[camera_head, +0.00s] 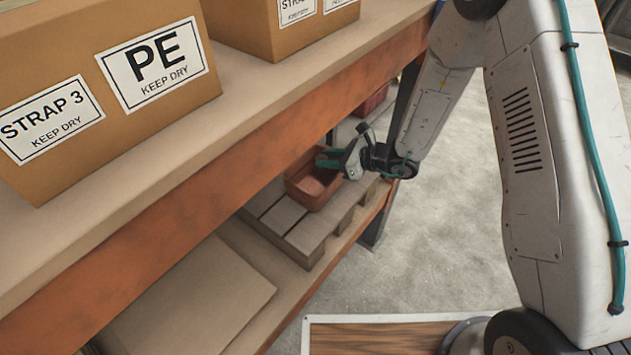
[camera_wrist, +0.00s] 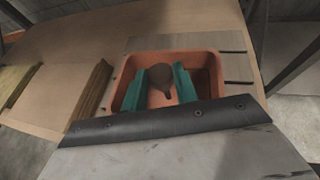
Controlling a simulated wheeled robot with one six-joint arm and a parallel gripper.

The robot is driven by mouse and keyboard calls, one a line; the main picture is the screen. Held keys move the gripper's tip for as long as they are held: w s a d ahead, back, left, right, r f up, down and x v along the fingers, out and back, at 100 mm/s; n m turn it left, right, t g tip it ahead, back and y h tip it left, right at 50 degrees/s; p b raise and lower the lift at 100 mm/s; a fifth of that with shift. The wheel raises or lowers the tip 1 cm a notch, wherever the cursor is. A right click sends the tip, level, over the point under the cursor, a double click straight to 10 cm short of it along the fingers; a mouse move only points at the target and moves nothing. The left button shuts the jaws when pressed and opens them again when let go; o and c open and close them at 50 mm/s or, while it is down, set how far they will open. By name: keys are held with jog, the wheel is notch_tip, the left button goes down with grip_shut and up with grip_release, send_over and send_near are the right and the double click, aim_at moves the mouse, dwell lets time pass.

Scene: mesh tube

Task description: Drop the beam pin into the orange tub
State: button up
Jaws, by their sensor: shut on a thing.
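The orange tub (camera_head: 296,192) stands on grey slats on the lower shelf, under the shelf edge. It also shows in the wrist view (camera_wrist: 203,56), open side up. My gripper (camera_head: 328,158) is over the tub, its green fingers in front of the tub's opening in the wrist view (camera_wrist: 158,88). The fingers are shut on a dark brown, round-headed piece, the beam pin (camera_wrist: 161,76). The pin's lower end and its height above the tub floor cannot be told. In the head view the pin is not clearly visible.
Cardboard boxes (camera_head: 150,70) stand on the upper shelf, whose orange beam (camera_head: 180,215) runs above the tub. A red bin (camera_head: 374,101) sits farther back. A flat cardboard sheet (camera_head: 200,290) lies nearer on the lower shelf. Concrete floor (camera_head: 440,250) is clear at right.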

jog(key=shift+f, duration=0.8)
jog(key=o, duration=1)
jog(key=shift+d, duration=0.1)
jog(key=v, duration=0.7)
jog(key=shift+s+d+r, duration=0.1)
jog(key=shift+d+r, duration=0.1)
jog(key=shift+d, duration=0.05)
